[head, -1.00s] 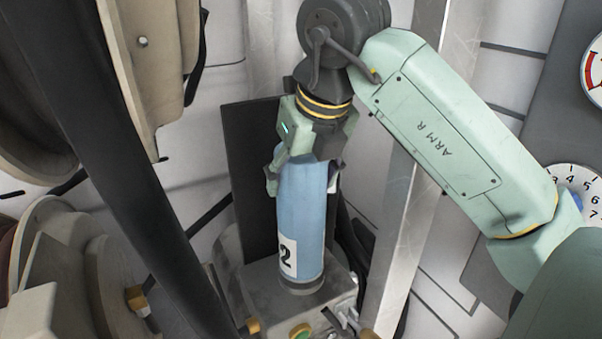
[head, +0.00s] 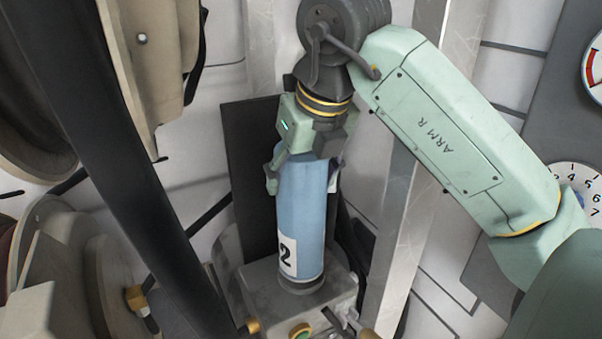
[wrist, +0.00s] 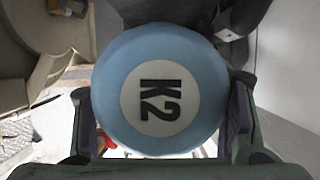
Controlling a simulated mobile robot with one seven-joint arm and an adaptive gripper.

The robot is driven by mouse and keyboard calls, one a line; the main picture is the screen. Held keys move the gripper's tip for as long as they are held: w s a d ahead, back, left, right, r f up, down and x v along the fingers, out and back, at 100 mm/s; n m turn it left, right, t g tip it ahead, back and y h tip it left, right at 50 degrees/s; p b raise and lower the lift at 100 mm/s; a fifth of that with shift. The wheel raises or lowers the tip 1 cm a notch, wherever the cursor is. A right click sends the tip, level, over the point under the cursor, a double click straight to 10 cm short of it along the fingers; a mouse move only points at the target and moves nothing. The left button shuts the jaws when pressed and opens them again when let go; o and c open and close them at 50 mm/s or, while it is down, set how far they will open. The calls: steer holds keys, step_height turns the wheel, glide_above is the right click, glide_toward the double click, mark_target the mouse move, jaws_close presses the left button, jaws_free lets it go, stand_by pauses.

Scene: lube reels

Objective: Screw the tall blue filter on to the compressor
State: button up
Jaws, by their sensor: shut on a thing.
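The tall blue filter (head: 303,210) stands upright on top of the grey metal compressor block (head: 262,285). It carries a white label with a "2" near its foot. Its lower end meets a dark round collar on the block; I cannot tell whether it is threaded in. My gripper (head: 305,180) points down and is shut on the filter's upper part, one finger on each side. In the wrist view the filter's round top (wrist: 122,75) shows "K2" on a white disc, between the two fingers of my gripper (wrist: 160,115).
Large beige reels (head: 140,60) stand at the left, with a dark diagonal bar (head: 120,170) in front. A bare metal post (head: 405,210) rises just right of the filter. A dark panel (head: 255,150) stands behind it. Numbered dials sit at the far right.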

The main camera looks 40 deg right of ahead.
steer(key=shift+f+b, duration=0.55)
stand_by(0.8)
steer(key=shift+f+m+h+b, duration=0.15)
steer(key=shift+m+h+b, duration=0.15)
steer(key=shift+m+b, duration=0.45)
steer(key=shift+m+g+h+b, duration=0.3)
steer(key=shift+m+h+b, duration=0.15)
steer(key=shift+m, duration=0.8)
steer(key=shift+r+m, duration=0.2)
steer(key=shift+m, duration=0.4)
